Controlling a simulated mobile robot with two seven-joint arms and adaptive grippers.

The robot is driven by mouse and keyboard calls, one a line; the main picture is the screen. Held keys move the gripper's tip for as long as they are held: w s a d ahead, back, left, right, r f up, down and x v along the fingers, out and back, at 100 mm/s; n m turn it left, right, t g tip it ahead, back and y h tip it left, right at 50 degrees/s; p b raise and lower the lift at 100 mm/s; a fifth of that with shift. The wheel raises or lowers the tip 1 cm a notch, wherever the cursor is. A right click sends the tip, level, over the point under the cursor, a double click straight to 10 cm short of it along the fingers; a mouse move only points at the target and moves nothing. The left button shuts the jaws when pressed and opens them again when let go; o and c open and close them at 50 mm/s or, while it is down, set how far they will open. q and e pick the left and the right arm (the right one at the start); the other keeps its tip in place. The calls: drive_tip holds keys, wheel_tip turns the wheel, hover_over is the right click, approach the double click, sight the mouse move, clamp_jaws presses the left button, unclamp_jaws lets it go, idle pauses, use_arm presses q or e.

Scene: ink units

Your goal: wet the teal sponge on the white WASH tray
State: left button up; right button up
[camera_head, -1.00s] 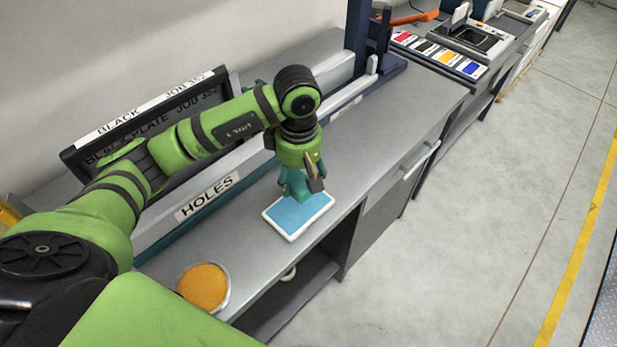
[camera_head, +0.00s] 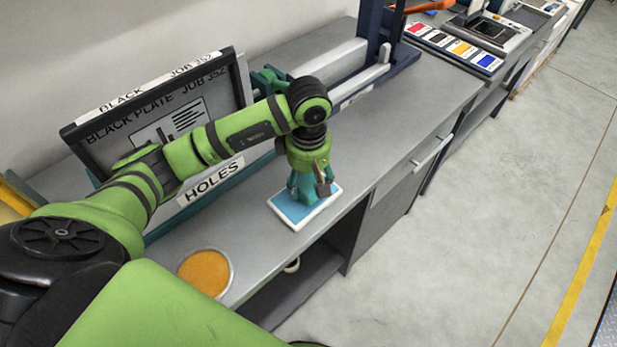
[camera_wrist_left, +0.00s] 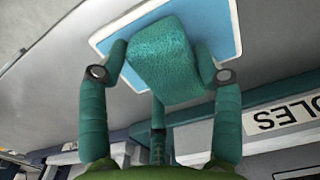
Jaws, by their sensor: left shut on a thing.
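The teal sponge (camera_wrist_left: 163,62) is between the fingers of my left gripper (camera_wrist_left: 160,72) in the left wrist view. My left gripper (camera_head: 305,197) is shut on it and points down over the tray in the head view. The white WASH tray (camera_head: 323,205) lies on the grey bench near its front edge, with a blue inside. In the left wrist view the tray (camera_wrist_left: 237,25) is right behind the sponge. I cannot tell whether the sponge touches the blue surface. In the head view the sponge is mostly hidden by the fingers. My right gripper is not in view.
A round dish of orange stuff (camera_head: 206,273) stands on the bench nearer to me. A framed black plate (camera_head: 155,120) and a HOLES label (camera_head: 211,181) are along the back. A dark blue frame (camera_head: 383,45) and ink pads (camera_head: 455,48) are farther off.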

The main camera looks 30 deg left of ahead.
sight(308, 179)
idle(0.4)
use_arm(q)
drive_tip(key=shift+f+b, duration=0.5)
drive_tip(key=shift+f, duration=0.05)
idle(0.7)
drive_tip(key=shift+s+f+b, duration=0.1)
drive_tip(key=shift+b, duration=0.3)
idle(1.2)
drive_tip(key=shift+r+p, duration=0.55)
drive_tip(key=shift+r, duration=0.4)
drive_tip(key=shift+r+p, duration=1.25)
drive_tip(key=shift+r, duration=1.4)
